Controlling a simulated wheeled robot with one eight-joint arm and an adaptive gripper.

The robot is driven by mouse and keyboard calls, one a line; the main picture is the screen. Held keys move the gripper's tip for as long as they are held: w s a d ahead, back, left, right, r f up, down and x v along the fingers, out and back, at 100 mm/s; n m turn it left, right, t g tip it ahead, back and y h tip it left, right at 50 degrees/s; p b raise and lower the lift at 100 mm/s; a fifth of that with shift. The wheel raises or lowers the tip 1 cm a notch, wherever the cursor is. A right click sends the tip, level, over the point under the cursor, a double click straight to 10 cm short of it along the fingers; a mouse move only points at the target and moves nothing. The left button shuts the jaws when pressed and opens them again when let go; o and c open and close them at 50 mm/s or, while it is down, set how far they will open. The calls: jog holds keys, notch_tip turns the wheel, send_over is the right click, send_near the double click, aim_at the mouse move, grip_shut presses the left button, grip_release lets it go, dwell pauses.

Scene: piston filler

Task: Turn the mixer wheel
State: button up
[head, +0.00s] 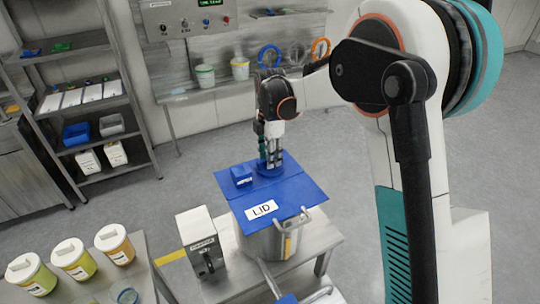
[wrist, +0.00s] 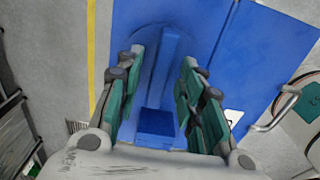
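A blue round piece with a raised bar across it, which looks like the mixer wheel (head: 270,171), lies on the blue lid (head: 296,189) of a steel pot (head: 268,243). In the wrist view the round piece (wrist: 209,38) and its bar (wrist: 168,62) show below my gripper (wrist: 163,68). The fingers are spread, one on each side of the bar, with visible gaps. A darker blue square (wrist: 157,122) shows at the bar's near end. In the head view my gripper (head: 270,157) points down over the round piece. Whether the fingertips touch it cannot be told.
A small blue block (head: 241,175) stands on the lid to the left. A grey box with a black lever (head: 205,256) stands beside the pot on a steel table (head: 318,250). Pot handles (head: 294,220) stick out in front. Lidded tubs (head: 72,258) stand lower left.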

notch_tip(320, 180, up, 12)
dwell(0.5)
dwell(0.8)
jog(key=r+p, duration=0.1)
jog(key=p, duration=0.8)
jog(key=shift+r+p, duration=0.3)
jog(key=shift+r, duration=0.05)
jog(key=shift+f, duration=0.1)
notch_tip(320, 180, down, 14)
jog(key=shift+f, duration=0.1)
